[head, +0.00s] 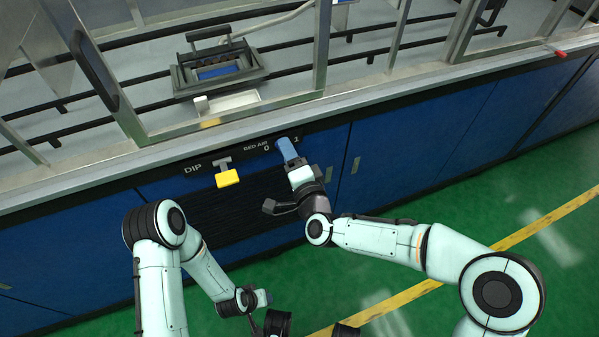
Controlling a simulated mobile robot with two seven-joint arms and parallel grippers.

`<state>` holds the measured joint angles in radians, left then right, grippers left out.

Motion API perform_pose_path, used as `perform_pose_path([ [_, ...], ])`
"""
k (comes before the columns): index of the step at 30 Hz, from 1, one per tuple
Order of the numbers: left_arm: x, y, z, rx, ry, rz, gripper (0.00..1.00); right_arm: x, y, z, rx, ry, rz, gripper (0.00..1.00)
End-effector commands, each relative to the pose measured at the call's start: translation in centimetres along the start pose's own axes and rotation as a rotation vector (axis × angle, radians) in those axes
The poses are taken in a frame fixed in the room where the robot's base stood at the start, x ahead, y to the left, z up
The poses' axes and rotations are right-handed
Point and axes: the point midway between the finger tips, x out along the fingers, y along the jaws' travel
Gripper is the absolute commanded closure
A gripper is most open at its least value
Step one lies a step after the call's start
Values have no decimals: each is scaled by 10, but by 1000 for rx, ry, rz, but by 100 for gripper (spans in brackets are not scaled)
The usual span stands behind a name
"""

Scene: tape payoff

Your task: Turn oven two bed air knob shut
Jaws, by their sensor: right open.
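The bed air knob (286,149) shows as a blue piece on the dark panel strip under the lettering BED AIR, between the marks 0 and 1. My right gripper (294,168) is open right in front of it, and its hand hides the lower end of the knob. I cannot tell whether the fingers touch the knob or stand around it. My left gripper (260,299) is low in the picture, away from the panel over the green floor. Its fingers are too small to tell open from shut.
A yellow handle (228,178) hangs under the word DIP, left of the knob. Above the panel runs a grey ledge (350,101) with metal frame posts. A black fixture (219,66) and a white tray (233,101) sit behind it.

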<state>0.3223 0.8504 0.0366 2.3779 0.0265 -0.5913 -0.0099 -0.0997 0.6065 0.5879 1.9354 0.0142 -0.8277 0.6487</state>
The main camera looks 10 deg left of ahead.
Motion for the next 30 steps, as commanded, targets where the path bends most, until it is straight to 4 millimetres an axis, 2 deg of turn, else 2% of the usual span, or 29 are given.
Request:
perform_pose_path([
  [12,-11,4,13,3,-40,3,57,-86,-1,-1,-4,-1,2,42],
  [16,-14,5,17,4,-51,4,57,-108,-1,0,-3,0,1,42],
  [21,-16,5,19,5,-59,4,57,-122,0,0,-1,0,1,42],
  [30,-16,5,20,5,-62,4,57,-125,0,0,0,-2,1,42],
])
